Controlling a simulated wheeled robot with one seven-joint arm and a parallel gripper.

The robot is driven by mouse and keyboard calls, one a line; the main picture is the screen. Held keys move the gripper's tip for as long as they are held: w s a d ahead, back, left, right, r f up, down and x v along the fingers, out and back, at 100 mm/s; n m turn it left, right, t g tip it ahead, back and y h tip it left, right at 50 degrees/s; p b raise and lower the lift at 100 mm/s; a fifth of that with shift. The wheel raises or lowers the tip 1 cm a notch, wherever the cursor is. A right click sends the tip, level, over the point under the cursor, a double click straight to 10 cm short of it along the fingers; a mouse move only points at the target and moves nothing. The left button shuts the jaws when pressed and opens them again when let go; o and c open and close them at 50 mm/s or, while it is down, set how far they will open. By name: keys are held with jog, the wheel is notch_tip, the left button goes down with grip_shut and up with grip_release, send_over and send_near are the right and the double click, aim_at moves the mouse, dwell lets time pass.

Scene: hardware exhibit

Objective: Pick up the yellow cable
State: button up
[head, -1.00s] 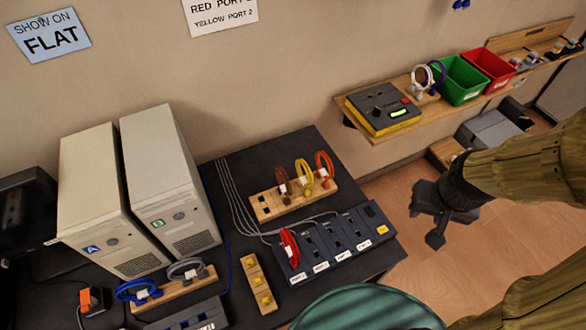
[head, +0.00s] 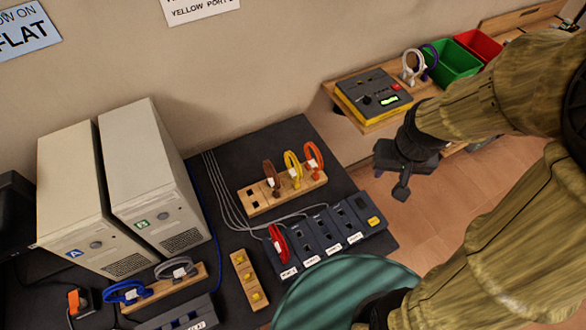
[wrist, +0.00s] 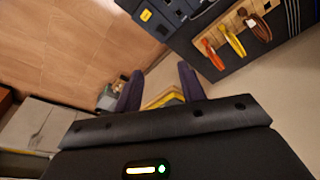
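The yellow cable (head: 292,168) is a looped cable standing in a wooden rack (head: 258,203) on the dark table, between the brown cable (head: 271,179) and the orange cable (head: 314,158). The yellow cable also shows in the wrist view (wrist: 236,43), at the upper right. My gripper (head: 393,180) is in the air to the right of the rack, beyond the table's right edge and apart from the cable. In the wrist view its two fingers (wrist: 160,88) are spread with nothing held between them.
A grey port panel (head: 325,228) with a red cable (head: 278,244) lies in front of the rack. Two beige computer towers (head: 155,175) stand left. A wall shelf (head: 345,105) carries a yellow-and-grey device (head: 375,95) and bins behind my gripper. A green round stool (head: 340,285) is at the front.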

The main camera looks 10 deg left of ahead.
jog(key=w+a+f+n+g+b, duration=0.1)
jog(key=w+a+f+n, duration=0.2)
jog(key=w+a, duration=0.8)
jog(key=n+h, duration=0.2)
jog(key=n, duration=0.1)
send_near(293, 158)
jog(key=p+x, duration=0.3)
jog(key=x, duration=0.4)
jog(key=shift+w+f, duration=0.1)
jog(key=shift+f, duration=0.05)
jog(key=shift+d+f+p, duration=0.1)
jog(key=shift+p, duration=0.2)
jog(key=shift+w+d+f+p, duration=0.1)
jog(key=shift+f+p, duration=0.55)
jog(key=shift+p+x, duration=0.75)
jog(key=shift+x, duration=1.1)
jog(key=shift+c, duration=0.4)
